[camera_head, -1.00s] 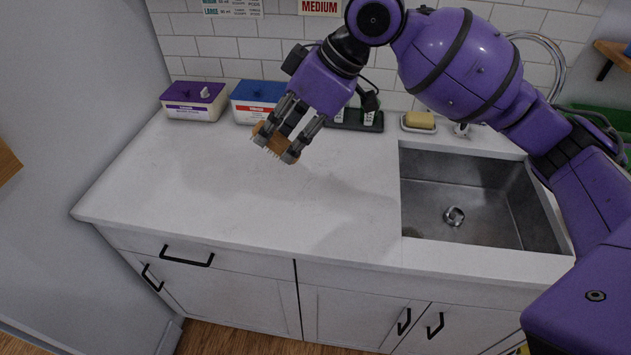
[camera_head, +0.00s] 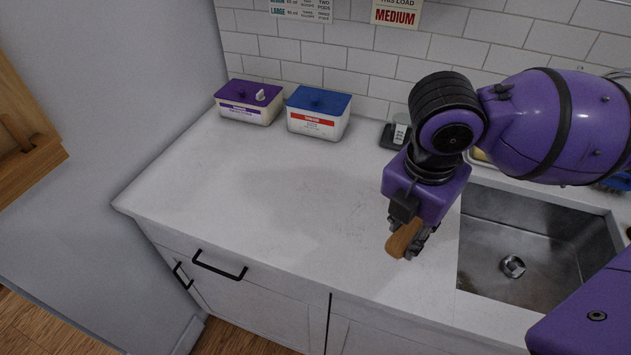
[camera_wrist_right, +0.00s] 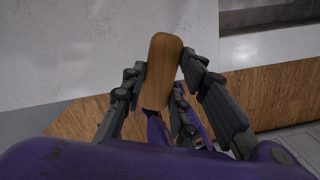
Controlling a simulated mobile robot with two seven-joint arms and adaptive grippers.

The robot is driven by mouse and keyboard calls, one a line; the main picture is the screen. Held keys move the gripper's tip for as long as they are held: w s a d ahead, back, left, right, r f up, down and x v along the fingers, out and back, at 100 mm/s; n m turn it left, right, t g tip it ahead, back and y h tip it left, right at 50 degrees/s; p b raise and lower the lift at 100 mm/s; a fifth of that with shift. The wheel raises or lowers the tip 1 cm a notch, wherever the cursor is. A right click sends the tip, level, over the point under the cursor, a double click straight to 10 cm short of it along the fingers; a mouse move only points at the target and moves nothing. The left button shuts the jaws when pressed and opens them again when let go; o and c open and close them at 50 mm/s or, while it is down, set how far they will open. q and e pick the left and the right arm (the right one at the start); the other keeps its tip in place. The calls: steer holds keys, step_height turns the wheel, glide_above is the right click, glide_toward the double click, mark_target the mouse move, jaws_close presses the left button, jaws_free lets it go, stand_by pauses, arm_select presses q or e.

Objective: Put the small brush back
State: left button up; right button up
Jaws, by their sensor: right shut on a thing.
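The small brush (camera_head: 402,240) has a light wooden back. My right gripper (camera_head: 407,238) is shut on it above the front part of the counter, just left of the sink. In the right wrist view the brush's wooden back (camera_wrist_right: 161,72) shows between the fingers of my right gripper (camera_wrist_right: 168,85). The bristles are hidden in both views now. My left gripper is not in view.
A purple-lidded tub (camera_head: 249,102) and a blue-lidded tub (camera_head: 318,112) stand at the back of the counter (camera_head: 270,190). The steel sink (camera_head: 535,250) is on the right. A wooden rack (camera_head: 25,140) is on the left wall. The counter's left and middle are clear.

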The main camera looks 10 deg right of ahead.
steer(key=w+d+f, duration=0.1)
steer(key=w+f, duration=0.1)
steer(key=w, duration=0.1)
steer(key=w+d+f, duration=0.2)
steer(key=w+f, duration=0.1)
steer(key=w+d+f, duration=0.1)
steer(key=w+f, duration=0.1)
steer(key=f, duration=0.1)
steer(key=shift+w+d+b, duration=0.3)
steer(key=shift+w+b, duration=0.1)
steer(key=f, duration=0.3)
steer(key=shift+w+d+f, duration=0.15)
steer(key=shift+w+f, duration=0.1)
steer(key=shift+f, duration=0.1)
steer(key=o, duration=1.1)
steer(key=shift+r, duration=0.1)
steer(key=r, duration=0.8)
steer(key=s+a+r, duration=0.1)
steer(key=r, duration=0.3)
steer(key=shift+a, duration=0.1)
